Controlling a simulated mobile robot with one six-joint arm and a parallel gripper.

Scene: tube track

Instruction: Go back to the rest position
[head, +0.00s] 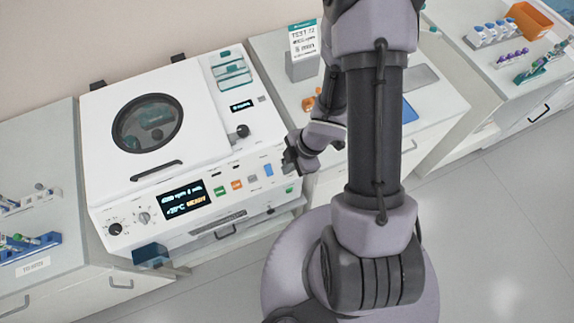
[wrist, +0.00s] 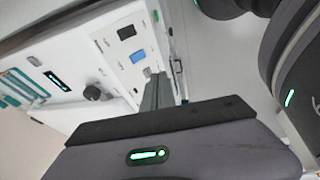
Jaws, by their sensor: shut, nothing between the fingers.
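My gripper (head: 290,160) is at the right front edge of a white centrifuge in the head view, close to its row of buttons. In the wrist view my gripper (wrist: 158,88) shows as dark fingers held together, with nothing between them. The white centrifuge (head: 200,120) has a closed lid with a round window. Its display (head: 185,199) is lit, with a line that seems to read READY. A blue button (head: 268,170) is just left of my gripper; it also shows in the wrist view (wrist: 138,57). I cannot tell whether the fingers touch the panel.
Tube racks (head: 30,245) stand on the left bench. A sign (head: 304,40) stands on the bench behind my arm. An orange bin (head: 530,20) and several tube racks sit on the far right bench. The floor (head: 500,220) at the right is clear.

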